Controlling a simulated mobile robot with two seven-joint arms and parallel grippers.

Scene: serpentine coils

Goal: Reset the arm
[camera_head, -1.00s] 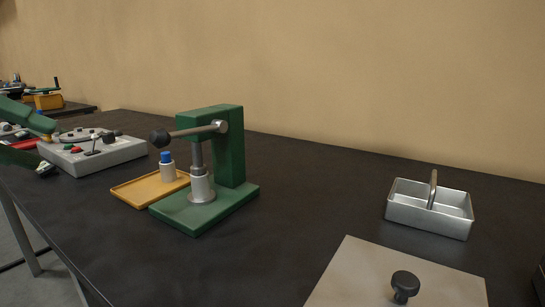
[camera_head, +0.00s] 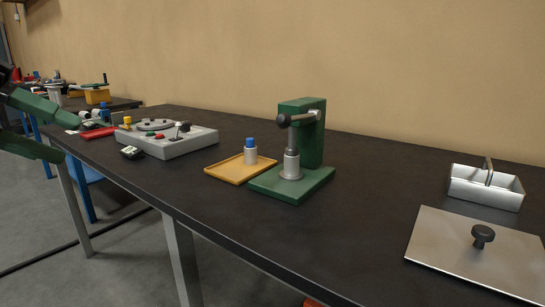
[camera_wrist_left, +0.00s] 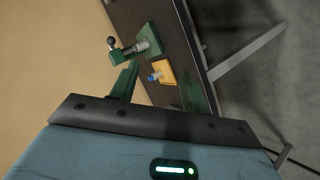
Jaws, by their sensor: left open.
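My left gripper (camera_head: 70,139) comes in at the left edge of the head view. Its two green fingers are apart and nothing is between them. It is in front of the left end of the bench, well left of the green press (camera_head: 312,150). The left wrist view shows both fingers, with the press (camera_wrist_left: 149,40) and the yellow tray (camera_wrist_left: 165,82) some distance beyond them. The press has a lever with a black knob (camera_head: 283,120) pointing left. A light cylinder (camera_head: 291,165) stands under its ram. My right gripper is not in view.
The yellow tray (camera_head: 226,171) holds a blue-topped cylinder (camera_head: 250,150). A grey control box (camera_head: 185,145) stands left of it, with a small dark device (camera_head: 132,153) nearby. A metal caddy (camera_head: 485,196) and a knobbed plate (camera_head: 450,245) are at right. The bench's middle front (camera_head: 230,215) is clear.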

